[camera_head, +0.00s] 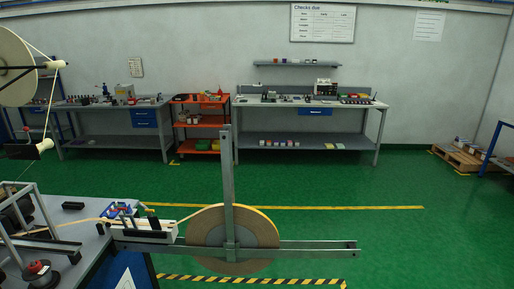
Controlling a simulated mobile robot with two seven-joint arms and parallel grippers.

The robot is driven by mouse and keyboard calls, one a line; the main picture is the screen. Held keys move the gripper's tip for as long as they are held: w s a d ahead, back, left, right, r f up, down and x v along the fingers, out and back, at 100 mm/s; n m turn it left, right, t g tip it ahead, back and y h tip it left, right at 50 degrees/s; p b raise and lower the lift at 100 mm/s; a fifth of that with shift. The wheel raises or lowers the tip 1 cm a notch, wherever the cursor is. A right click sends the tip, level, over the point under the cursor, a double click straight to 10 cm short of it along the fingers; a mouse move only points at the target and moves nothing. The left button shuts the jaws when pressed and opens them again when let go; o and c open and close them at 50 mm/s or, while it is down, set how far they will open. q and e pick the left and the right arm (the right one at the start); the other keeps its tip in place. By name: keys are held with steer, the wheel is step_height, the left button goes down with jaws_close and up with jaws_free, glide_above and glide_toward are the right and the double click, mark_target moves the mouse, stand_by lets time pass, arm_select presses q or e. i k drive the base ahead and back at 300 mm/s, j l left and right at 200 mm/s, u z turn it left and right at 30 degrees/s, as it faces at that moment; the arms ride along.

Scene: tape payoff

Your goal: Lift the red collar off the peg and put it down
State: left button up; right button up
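A small red ring-like piece (38,267), likely the red collar, sits at the bottom left on a dark round base (41,279) on the grey table (90,240). It appears to be around a short upright post, but it is too small to tell the peg clearly. Neither my left nor my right gripper shows in the head view.
A metal frame (40,212) with dark rollers stands beside the red piece. A tape reel (205,228) on a steel crossbar (315,246) is right of the table. A large pale reel (14,68) hangs upper left. Green floor (420,240) is open at right.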

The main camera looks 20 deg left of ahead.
mark_target(34, 269)
steer(key=k+j+u, duration=0.1)
steer(key=j+u, duration=0.2)
steer(key=k+j+u, duration=0.1)
steer(key=j+u, duration=0.45)
steer(key=k+j, duration=0.05)
